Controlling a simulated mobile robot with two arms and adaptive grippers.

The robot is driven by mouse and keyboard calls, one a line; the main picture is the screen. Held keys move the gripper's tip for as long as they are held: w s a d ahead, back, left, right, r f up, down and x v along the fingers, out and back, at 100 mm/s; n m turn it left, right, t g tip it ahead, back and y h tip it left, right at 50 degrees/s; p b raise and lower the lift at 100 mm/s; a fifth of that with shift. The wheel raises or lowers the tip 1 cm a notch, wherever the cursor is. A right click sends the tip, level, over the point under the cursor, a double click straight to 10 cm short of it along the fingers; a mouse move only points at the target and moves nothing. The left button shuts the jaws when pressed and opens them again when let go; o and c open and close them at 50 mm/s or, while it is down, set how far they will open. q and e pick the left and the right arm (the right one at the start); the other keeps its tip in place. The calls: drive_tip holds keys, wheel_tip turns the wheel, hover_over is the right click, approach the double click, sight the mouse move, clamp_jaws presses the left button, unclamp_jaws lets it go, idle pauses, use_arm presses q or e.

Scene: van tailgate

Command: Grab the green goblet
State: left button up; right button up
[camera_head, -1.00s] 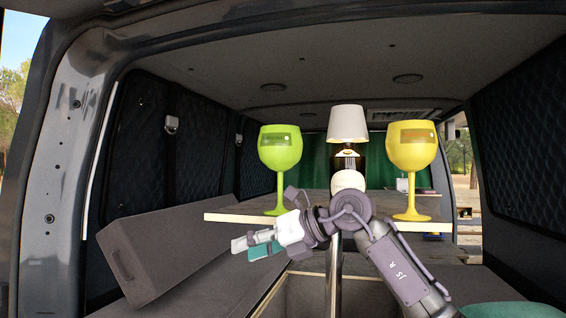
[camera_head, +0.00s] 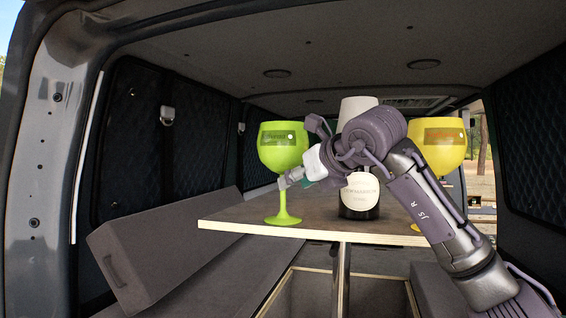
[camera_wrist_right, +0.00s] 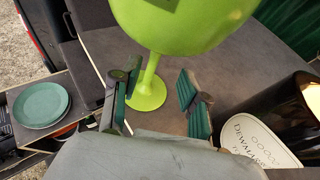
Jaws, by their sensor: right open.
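The green goblet (camera_head: 283,152) stands upright near the front left of the wooden table (camera_head: 240,217). My right gripper (camera_head: 287,181) is beside its stem, at the right, just below the bowl. In the right wrist view the goblet's stem and foot (camera_wrist_right: 147,90) show beyond and between the two open fingers of the gripper (camera_wrist_right: 155,95). The fingers hold nothing, and the bowl fills the top of that view. I cannot tell from the pictures whether a finger touches the stem. My left gripper is not in view.
A dark bottle (camera_head: 359,205) with a pale label stands behind my right wrist, close to the gripper's right side. A yellow goblet (camera_head: 440,140) stands at the right, partly hidden by my arm. A green plate (camera_wrist_right: 41,105) lies lower, off the table. A grey cushion (camera_head: 165,250) leans at left.

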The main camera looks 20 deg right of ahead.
sight(283, 211)
drive_tip(key=shift+w+a+p, duration=0.2)
drive_tip(key=shift+w+p, duration=0.1)
drive_tip(key=p+x, duration=0.1)
drive_tip(key=x, duration=0.1)
drive_tip(key=p+x, duration=0.1)
drive_tip(key=x, duration=0.1)
drive_tip(key=shift+a+f, duration=0.1)
drive_tip(key=shift+a, duration=0.3)
drive_tip(key=shift+w+f, duration=0.15)
drive_tip(key=shift+d, duration=0.1)
drive_tip(key=shift+c, duration=1.2)
clamp_jaws()
